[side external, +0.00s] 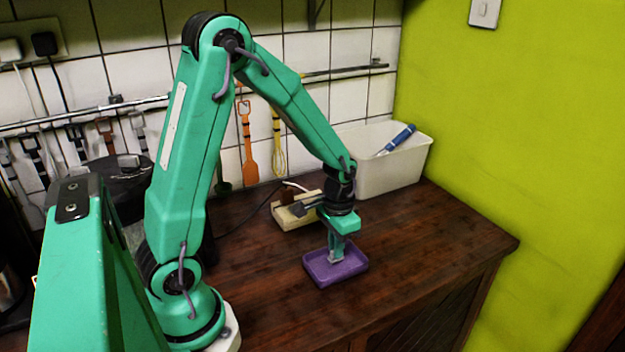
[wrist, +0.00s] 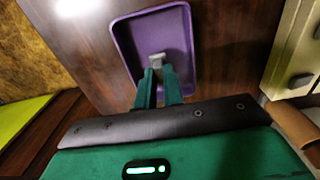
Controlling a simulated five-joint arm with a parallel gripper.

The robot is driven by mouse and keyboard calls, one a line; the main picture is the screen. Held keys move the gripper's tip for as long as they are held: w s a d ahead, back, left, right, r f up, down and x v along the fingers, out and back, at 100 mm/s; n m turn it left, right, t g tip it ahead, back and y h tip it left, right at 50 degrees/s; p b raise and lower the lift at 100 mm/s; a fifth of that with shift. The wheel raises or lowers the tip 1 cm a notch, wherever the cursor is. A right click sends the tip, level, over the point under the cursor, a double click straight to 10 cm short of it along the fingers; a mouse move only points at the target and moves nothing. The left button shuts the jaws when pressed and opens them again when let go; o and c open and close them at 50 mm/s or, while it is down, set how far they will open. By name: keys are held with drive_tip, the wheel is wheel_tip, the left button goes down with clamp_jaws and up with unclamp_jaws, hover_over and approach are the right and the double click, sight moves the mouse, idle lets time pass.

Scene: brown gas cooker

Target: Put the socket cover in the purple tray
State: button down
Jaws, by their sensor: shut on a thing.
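The purple tray (side external: 318,278) lies on the wooden counter below my gripper (side external: 336,257). It also shows in the wrist view (wrist: 183,22). My gripper points down over the tray, and its fingertips (wrist: 160,72) are shut on a small whitish-grey piece, the socket cover (wrist: 157,59). In the side view the socket cover (side external: 335,259) shows pale at the fingertips, within the tray's outline. I cannot tell whether it touches the tray floor.
A beige power strip (side external: 299,218) with a dark plug and cable lies behind the tray. A white bin (side external: 390,172) holding a blue-handled tool (side external: 399,138) stands at the back right. The counter (side external: 440,240) right of the tray is clear up to its edge.

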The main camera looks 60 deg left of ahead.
drive_tip(key=shift+f, duration=0.5)
idle(0.3)
drive_tip(key=c, duration=1.4)
unclamp_jaws()
drive_tip(key=shift+c, duration=0.2)
drive_tip(key=c, duration=0.3)
drive_tip(key=shift+c, duration=0.2)
drive_tip(key=shift+r, duration=0.15)
drive_tip(key=shift+r, duration=3.3)
drive_tip(key=shift+r, duration=0.1)
